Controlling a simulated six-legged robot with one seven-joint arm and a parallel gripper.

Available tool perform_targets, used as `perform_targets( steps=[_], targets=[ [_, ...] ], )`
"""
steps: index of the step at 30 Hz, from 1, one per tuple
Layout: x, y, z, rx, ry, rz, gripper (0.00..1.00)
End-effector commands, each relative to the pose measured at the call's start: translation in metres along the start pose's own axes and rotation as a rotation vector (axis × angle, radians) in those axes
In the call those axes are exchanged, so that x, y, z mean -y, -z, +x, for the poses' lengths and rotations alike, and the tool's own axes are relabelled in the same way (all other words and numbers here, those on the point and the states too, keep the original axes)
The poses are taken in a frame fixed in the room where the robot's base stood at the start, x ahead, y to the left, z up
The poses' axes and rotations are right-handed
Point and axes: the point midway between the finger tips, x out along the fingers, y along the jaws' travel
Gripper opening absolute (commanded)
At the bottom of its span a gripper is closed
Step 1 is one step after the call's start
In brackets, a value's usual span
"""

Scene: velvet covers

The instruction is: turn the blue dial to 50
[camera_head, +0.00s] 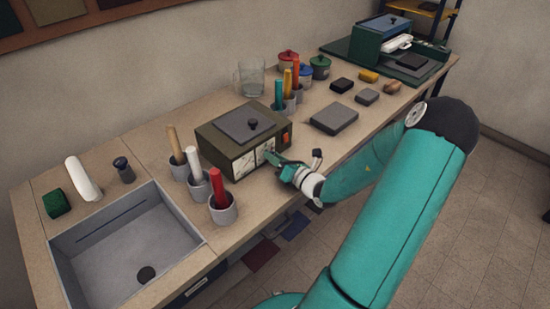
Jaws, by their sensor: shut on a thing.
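A dark olive box (214,149) with a grey lid and a black lid knob stands on the bench. Its front has two white panels with dark markings (243,166) and an orange part at the right. My gripper (268,158) reaches in from the right and is shut at the right white panel. It appears to be closed on the blue dial, which the fingers hide. The dial's reading cannot be made out at this size.
Grey cups with coloured handles, including a red one (217,188), stand left of the box. More handled cups and a glass jug (250,78) are behind it. A grey block (334,118) lies to the right. A sink (125,250) is at the front left.

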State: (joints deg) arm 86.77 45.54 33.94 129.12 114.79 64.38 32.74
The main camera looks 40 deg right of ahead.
Motion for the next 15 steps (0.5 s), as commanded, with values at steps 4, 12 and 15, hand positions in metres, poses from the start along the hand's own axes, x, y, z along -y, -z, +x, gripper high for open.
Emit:
perform_targets(
  steps=[4, 12, 15],
  targets=[
    [-0.0001, 0.0004, 0.0, -0.001, 0.0, -0.023, 0.04],
    [-0.0008, 0.0009, 0.0004, -0.003, -0.001, -0.15, 0.04],
    [-0.0009, 0.0012, 0.0005, -0.003, -0.001, -0.227, 0.04]
  ],
)
